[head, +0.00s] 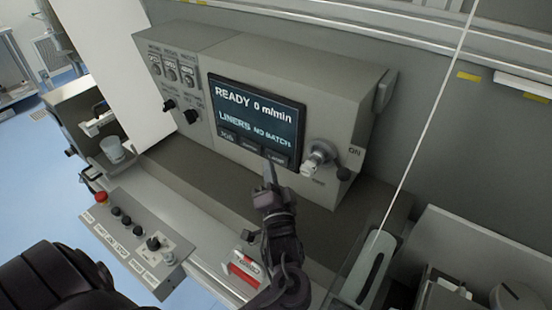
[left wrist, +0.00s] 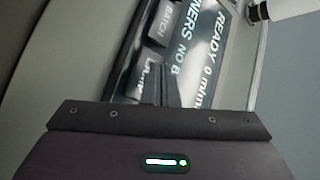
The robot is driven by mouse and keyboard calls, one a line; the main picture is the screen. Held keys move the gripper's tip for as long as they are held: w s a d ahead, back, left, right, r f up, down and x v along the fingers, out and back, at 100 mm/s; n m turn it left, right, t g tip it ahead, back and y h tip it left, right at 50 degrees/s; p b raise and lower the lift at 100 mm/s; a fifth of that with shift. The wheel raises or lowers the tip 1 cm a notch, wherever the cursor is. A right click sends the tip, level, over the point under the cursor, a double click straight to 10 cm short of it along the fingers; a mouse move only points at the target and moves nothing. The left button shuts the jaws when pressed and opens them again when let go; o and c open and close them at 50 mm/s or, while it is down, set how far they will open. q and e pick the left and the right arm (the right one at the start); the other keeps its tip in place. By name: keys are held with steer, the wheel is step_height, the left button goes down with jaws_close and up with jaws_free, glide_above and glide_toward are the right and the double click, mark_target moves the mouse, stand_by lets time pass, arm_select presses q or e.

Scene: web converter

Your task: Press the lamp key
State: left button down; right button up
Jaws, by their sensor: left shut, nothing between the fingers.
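The control box carries a dark screen (head: 255,108) reading "READY 0 m/min" and "LINERS NO BATCH", with a row of dark keys along its lower edge. The lamp key (head: 279,158) is the rightmost one; in the left wrist view its label (left wrist: 151,72) is partly covered by my fingers. My left gripper (head: 270,172) is shut and empty, its fingertips at the lamp key. I cannot tell whether they touch it. The fingers (left wrist: 166,88) also show in the left wrist view. The batch key (left wrist: 160,22) is beside the lamp key. My right gripper is not in view.
A knobbed switch (head: 318,158) sticks out right of the screen. A lower panel (head: 138,240) has a red button and several knobs. A red and white box (head: 243,268) lies near my left arm.

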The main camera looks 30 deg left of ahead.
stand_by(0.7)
arm_select(q)
steer(key=shift+w, duration=0.45)
steer(key=shift+w+d, duration=0.1)
steer(key=shift+w, duration=0.4)
stand_by(0.6)
steer(key=shift+s+p, duration=0.15)
steer(key=shift+p, duration=0.2)
steer(key=shift+s+p, duration=0.5)
steer(key=shift+s, duration=0.35)
